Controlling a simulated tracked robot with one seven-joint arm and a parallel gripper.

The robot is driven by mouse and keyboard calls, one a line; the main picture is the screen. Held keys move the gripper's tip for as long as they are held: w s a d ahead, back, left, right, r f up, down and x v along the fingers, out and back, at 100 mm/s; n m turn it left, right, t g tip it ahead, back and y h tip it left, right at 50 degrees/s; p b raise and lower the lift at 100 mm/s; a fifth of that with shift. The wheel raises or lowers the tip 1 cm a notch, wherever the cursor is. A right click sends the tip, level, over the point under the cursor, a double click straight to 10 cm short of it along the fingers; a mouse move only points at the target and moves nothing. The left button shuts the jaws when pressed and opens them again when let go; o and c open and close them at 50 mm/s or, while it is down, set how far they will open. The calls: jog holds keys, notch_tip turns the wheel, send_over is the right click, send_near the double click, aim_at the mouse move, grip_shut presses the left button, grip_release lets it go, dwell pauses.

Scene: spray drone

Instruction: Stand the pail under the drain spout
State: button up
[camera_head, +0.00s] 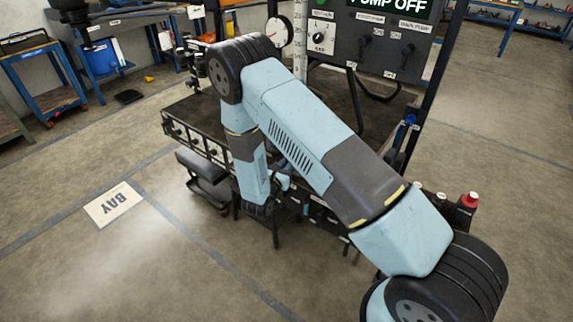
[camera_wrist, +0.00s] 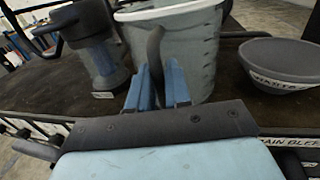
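A light grey pail (camera_wrist: 195,40) with a pale rim stands on the dark deck in the wrist view, straight ahead of my gripper. My gripper (camera_wrist: 158,82) has two blue fingers, one on each side of a dark curved upright handle that shows in front of the pail. The handle nearly fills the gap, but I cannot tell whether the fingers press on it or which vessel it belongs to. In the head view my gripper (camera_head: 262,208) is low at the deck's front edge, and my arm hides the pail. I cannot make out the drain spout.
A dark grey jug or can (camera_wrist: 97,50) stands left of the pail, and a dark bowl (camera_wrist: 283,66) with a label stands right. A label reading partly "AIN BLEE" (camera_wrist: 290,142) is on the front edge. A panel (camera_head: 365,42) reads "PUMP OFF". Floor at left is open.

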jog(key=o, duration=0.4)
jog(key=shift+s, duration=0.1)
jog(key=v, duration=1.2)
jog(key=s+d+r+m+g+h, duration=0.1)
jog(key=d+r+m+g+h, duration=0.1)
jog(key=d+r+m+g, duration=0.75)
jog(key=s+d+r+m+g+h, duration=0.15)
jog(key=d+r+m+g, duration=0.4)
jog(key=d+r, duration=0.8)
jog(key=s+d+r+m+t+y, duration=0.2)
jog(key=s+r+m+y, duration=0.4)
jog(key=s+r, duration=0.4)
jog(key=s+d+r+m+t+y, duration=0.2)
jog(key=s+r+m+y, duration=0.3)
jog(key=s+r+m, duration=0.4)
jog(key=shift+s+r+m+t+y, duration=0.35)
jog(key=shift+s+r, duration=0.2)
jog(key=shift+r, duration=0.5)
jog(key=shift+d, duration=0.15)
